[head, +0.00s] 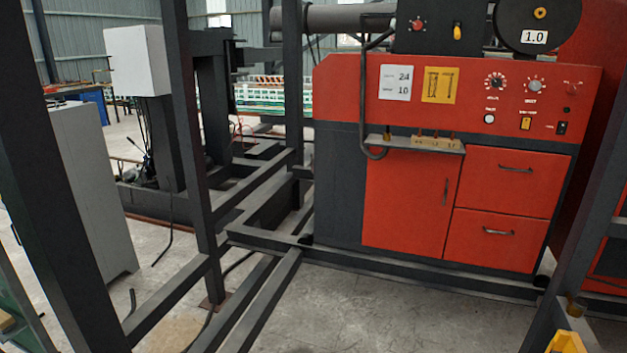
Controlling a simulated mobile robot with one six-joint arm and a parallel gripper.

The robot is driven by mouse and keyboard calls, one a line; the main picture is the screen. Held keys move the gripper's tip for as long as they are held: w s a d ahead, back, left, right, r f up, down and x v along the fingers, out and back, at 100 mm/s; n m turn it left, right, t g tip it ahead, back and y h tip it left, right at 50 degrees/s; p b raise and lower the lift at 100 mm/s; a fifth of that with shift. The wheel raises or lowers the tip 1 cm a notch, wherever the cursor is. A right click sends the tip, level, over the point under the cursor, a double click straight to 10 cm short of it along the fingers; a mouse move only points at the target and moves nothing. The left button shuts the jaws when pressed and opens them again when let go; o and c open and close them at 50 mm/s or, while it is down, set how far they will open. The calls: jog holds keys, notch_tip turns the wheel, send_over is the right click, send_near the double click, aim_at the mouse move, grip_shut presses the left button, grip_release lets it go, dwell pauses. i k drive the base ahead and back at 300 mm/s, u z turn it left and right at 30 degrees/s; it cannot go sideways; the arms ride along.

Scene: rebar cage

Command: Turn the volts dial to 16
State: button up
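The red machine's upper panel (460,90) carries two round dials side by side at the right. The left dial (495,82) is dark with a ring of pale marks, and the small label under it looks like "VOLTS". The right dial (535,86) is greyer, with another label under it. The pointer settings and scale numbers are too small to read. A white card (396,82) on the panel shows 24 above 10; its words are too small to read surely. My gripper is not seen.
Below the dials are a round white button (489,118) and a yellow switch (526,123). A small shelf (415,143) juts out under the panel. Dark steel posts and floor beams (270,310) stand at the left and front. Bare concrete (370,315) lies before the machine.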

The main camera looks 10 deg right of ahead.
aim_at(496, 81)
jog(key=z, duration=0.05)
jog(key=i, duration=2.65)
jog(key=z, duration=1.15)
jog(key=k, duration=0.45)
jog(key=z, duration=0.25)
